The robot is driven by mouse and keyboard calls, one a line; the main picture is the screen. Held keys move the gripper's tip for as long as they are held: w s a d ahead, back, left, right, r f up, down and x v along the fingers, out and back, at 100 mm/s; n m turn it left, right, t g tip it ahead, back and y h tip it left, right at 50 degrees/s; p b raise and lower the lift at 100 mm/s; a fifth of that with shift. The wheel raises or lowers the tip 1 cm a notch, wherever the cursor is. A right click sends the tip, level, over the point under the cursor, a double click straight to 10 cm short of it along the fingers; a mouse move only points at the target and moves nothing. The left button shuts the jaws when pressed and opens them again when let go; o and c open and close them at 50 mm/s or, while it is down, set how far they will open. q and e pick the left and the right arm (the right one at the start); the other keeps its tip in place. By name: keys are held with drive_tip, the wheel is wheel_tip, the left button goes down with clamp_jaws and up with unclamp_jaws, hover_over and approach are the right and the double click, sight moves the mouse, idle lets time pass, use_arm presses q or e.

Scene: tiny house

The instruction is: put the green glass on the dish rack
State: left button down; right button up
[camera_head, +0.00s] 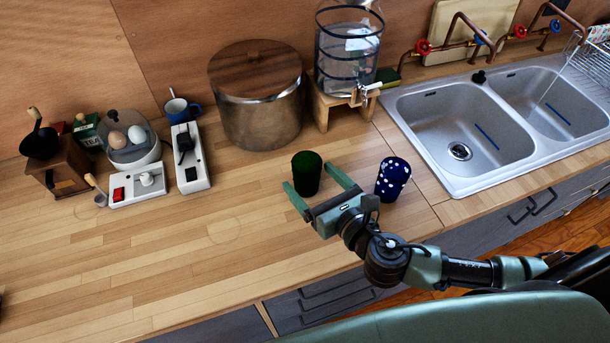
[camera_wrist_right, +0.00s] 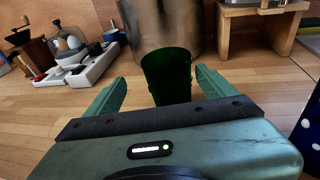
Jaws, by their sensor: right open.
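The green glass (camera_head: 306,173) stands upright on the wooden counter. My right gripper (camera_head: 314,179) is open, with its two fingers reaching to either side of the glass. In the right wrist view the green glass (camera_wrist_right: 167,76) shows between the open finger tips (camera_wrist_right: 161,84), and I see no finger pressed on it. The dish rack (camera_head: 592,58) is a wire rack at the far right, beyond the sink, and is cut off by the picture edge. My left gripper is in neither view.
A blue dotted cup (camera_head: 393,179) stands just right of my right gripper. A metal pot (camera_head: 257,104) and a water dispenser (camera_head: 347,50) stand behind the glass. The double sink (camera_head: 470,135) with copper taps lies right. The counter's left front is clear.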

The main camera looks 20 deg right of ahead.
sight(301, 162)
drive_tip(key=shift+w+r, duration=0.1)
drive_tip(key=shift+w, duration=0.5)
drive_tip(key=x, duration=0.1)
drive_tip(key=p+x, duration=0.1)
drive_tip(key=x, duration=0.1)
drive_tip(key=d+p+x, duration=0.1)
drive_tip(key=x, duration=0.1)
drive_tip(key=shift+w+a+f, duration=0.1)
drive_tip(key=shift+w+f, duration=0.1)
drive_tip(key=shift+f, duration=0.05)
drive_tip(key=shift+w+a+f, duration=0.1)
drive_tip(key=shift+w+f, duration=0.1)
drive_tip(key=shift+w, duration=0.3)
drive_tip(key=c, duration=1.8)
drive_tip(key=shift+r, duration=0.15)
wheel_tip(301, 162, up, 20)
drive_tip(key=p, duration=0.2)
drive_tip(key=s+d+f+h+b, duration=0.1)
drive_tip(key=s+f, duration=0.1)
drive_tip(key=f, duration=0.1)
drive_tip(key=s+d+f+m+h+b, duration=0.1)
drive_tip(key=s+d+f+b, duration=0.1)
drive_tip(key=s+f, duration=0.1)
drive_tip(key=s+d+f+m+h+b, duration=0.1)
drive_tip(key=s+f, duration=0.2)
drive_tip(key=shift+d+t+h+b, duration=0.25)
drive_tip(key=shift+t+h+b, duration=0.05)
drive_tip(key=shift+b, duration=0.05)
